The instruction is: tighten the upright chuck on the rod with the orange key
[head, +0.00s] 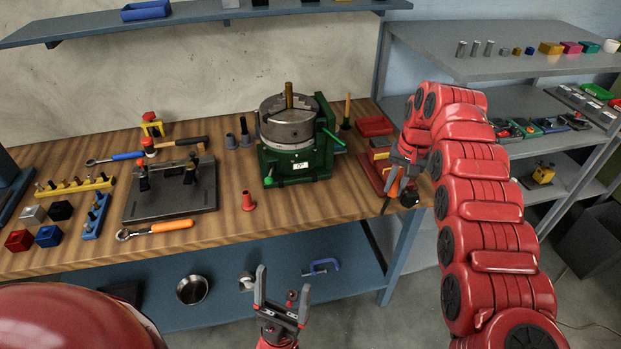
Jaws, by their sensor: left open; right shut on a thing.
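The upright chuck (288,128) is a round grey metal body on a green base on the bench, with its jaws facing up. A brass-coloured rod (289,94) stands upright in its centre. My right gripper (396,180) points down at the bench's right end, well right of the chuck. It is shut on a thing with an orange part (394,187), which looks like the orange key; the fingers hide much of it. My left gripper (282,294) is open and empty, low in front of the bench, apart from everything.
An orange-handled ratchet (157,230) lies at the bench's front. A red cone (248,201) stands left of the chuck's base. A clamping plate (171,199) and hammer (181,142) are further left. Red bins (374,126) sit at the right. Bare wood lies in front of the chuck.

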